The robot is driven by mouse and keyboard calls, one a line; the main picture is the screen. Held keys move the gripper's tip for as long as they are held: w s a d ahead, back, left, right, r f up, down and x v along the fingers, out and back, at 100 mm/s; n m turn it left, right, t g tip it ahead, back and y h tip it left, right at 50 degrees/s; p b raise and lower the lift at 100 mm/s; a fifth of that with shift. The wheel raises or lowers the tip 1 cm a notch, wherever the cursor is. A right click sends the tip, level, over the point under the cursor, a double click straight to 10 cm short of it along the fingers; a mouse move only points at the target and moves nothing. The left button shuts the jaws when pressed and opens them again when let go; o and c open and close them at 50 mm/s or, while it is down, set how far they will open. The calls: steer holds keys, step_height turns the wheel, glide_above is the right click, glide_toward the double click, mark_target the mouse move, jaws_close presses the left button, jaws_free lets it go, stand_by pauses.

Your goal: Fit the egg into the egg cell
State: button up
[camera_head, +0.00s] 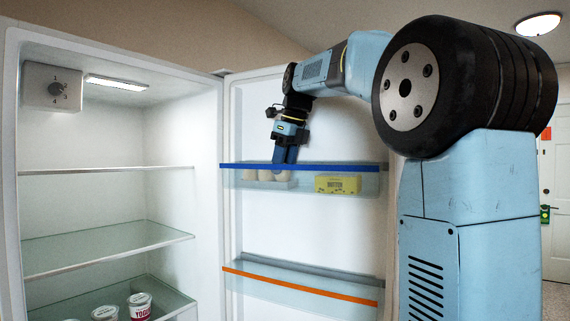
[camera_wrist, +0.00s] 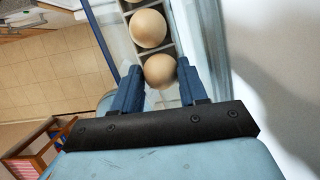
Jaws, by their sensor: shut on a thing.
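My gripper (camera_head: 286,160) points down behind the blue-edged upper shelf of the open fridge door. In the wrist view its two blue fingers (camera_wrist: 159,75) are shut on a tan egg (camera_wrist: 160,71), one on each side. A second egg (camera_wrist: 147,28) sits in a cell just ahead of the held one, and a third shows partly at the top edge. The egg tray (camera_wrist: 166,48) has thin dividers between cells. In the head view, eggs (camera_head: 249,174) show through the clear shelf front, left of my fingers. The bottom of the held egg and its cell are hidden.
A yellow butter box (camera_head: 338,184) stands on the same door shelf, right of the tray. The blue shelf rail (camera_head: 345,167) runs along the front. An orange-edged shelf (camera_head: 300,288) is below. Yogurt cups (camera_head: 139,305) stand inside the fridge at lower left.

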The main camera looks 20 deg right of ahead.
steer(key=shift+f, duration=0.35)
stand_by(0.7)
steer(key=o, duration=0.8)
steer(key=shift+o, duration=0.2)
steer(key=shift+r, duration=0.1)
steer(key=v, duration=1.3)
steer(key=shift+r, duration=0.2)
